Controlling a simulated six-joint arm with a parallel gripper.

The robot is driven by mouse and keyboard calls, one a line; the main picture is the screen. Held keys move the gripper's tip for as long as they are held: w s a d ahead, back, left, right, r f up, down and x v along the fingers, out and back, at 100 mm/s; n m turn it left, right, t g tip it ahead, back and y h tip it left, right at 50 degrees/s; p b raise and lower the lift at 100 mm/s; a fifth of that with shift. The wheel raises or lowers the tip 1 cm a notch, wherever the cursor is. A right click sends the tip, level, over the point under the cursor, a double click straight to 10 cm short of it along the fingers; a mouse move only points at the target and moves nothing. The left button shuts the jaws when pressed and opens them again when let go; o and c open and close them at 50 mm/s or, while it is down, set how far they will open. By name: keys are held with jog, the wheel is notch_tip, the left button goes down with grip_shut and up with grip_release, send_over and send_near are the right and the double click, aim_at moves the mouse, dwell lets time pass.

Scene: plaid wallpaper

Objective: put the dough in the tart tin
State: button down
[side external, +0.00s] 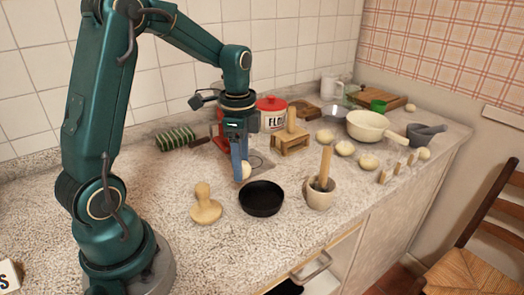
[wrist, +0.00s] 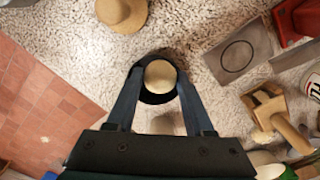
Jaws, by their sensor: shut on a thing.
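A pale round ball of dough (side external: 246,170) is held between the blue fingers of my gripper (side external: 241,172), above the counter. In the wrist view the dough (wrist: 160,75) sits between the two fingertips (wrist: 160,70). The tart tin (side external: 262,199) is a round black dish standing on the counter, in front of and below my gripper in the side view. In the wrist view the tin (wrist: 151,97) lies behind the dough and is mostly hidden by it. The dough is apart from the tin, with no contact visible. The tin's inside looks empty in the side view.
A wooden press (side external: 205,206) stands left of the tin, and a mortar with pestle (side external: 319,194) right of it. Behind are a wooden stand (side external: 291,141) and red flour canister (side external: 271,112). Several other dough balls (side external: 345,148) lie right. The counter's front edge is near the tin.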

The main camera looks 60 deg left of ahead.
aim_at(261, 202)
jog(key=w+d+f, duration=0.1)
jog(key=d, duration=0.1)
jog(key=w+d+f, duration=0.1)
jog(key=shift+w+d+f, duration=0.35)
jog(key=shift+w+f, duration=0.05)
jog(key=shift+f, duration=1.95)
jog(key=shift+f, duration=0.1)
jog(key=shift+f, duration=0.1)
jog(key=c, duration=0.6)
grip_release()
jog(key=shift+o, duration=0.2)
